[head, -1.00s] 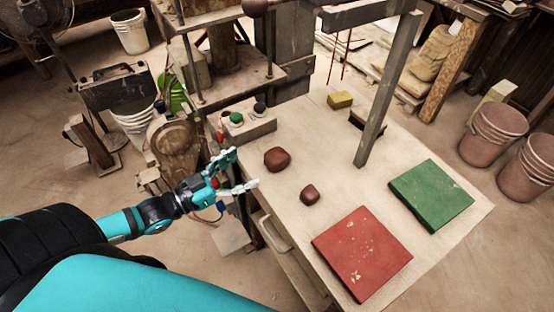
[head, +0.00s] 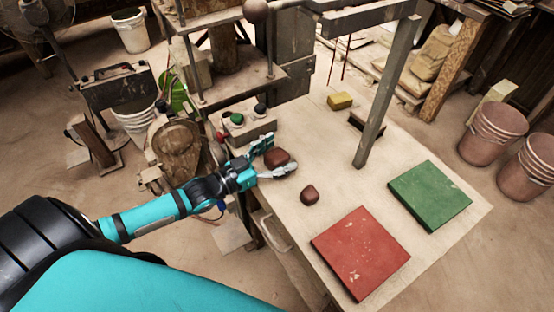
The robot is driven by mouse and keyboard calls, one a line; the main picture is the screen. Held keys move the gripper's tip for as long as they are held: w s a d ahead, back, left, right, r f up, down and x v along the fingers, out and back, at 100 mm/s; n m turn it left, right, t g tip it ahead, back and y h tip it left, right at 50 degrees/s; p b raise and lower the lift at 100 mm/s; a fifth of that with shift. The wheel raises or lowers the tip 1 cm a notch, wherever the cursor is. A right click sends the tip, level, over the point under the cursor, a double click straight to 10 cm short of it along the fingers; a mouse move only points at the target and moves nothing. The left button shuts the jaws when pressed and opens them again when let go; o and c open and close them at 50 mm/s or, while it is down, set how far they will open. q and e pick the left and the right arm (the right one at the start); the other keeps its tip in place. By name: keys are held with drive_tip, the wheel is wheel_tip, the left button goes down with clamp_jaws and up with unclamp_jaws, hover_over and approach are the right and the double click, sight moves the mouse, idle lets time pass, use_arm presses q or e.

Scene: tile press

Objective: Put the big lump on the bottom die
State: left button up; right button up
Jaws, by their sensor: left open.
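The big lump (head: 279,158), dark red-brown, lies on the pale tabletop in the head view. My left gripper (head: 280,155) is open, with one finger on the far side of the lump and the other on its near side. I cannot tell whether either finger touches it. A smaller lump (head: 309,195) of the same colour lies to the right and nearer. The press with its flat plate (head: 250,88) stands behind, at upper middle. I cannot tell for sure which part is the bottom die. My right gripper is not in view.
A red square board (head: 360,252) and a green one (head: 430,195) lie on the table (head: 350,185). A button box (head: 247,130) stands just behind my left gripper. A grey post (head: 385,95) rises behind the boards, near a yellow block (head: 340,100).

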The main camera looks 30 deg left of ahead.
sight(276, 165)
use_arm(q)
drive_tip(key=shift+c, duration=0.3)
drive_tip(key=c, duration=1.3)
drive_tip(key=shift+c, duration=1.3)
drive_tip(key=shift+r, duration=0.15)
drive_tip(key=shift+r, duration=0.25)
drive_tip(key=r, duration=0.2)
drive_tip(key=shift+s+r, duration=0.35)
drive_tip(key=shift+s, duration=0.05)
drive_tip(key=s+d+r, duration=0.1)
drive_tip(key=s, duration=1.4)
drive_tip(key=shift+d+r+b, duration=0.2)
drive_tip(key=shift+r+b, duration=0.1)
drive_tip(key=shift+b, duration=0.15)
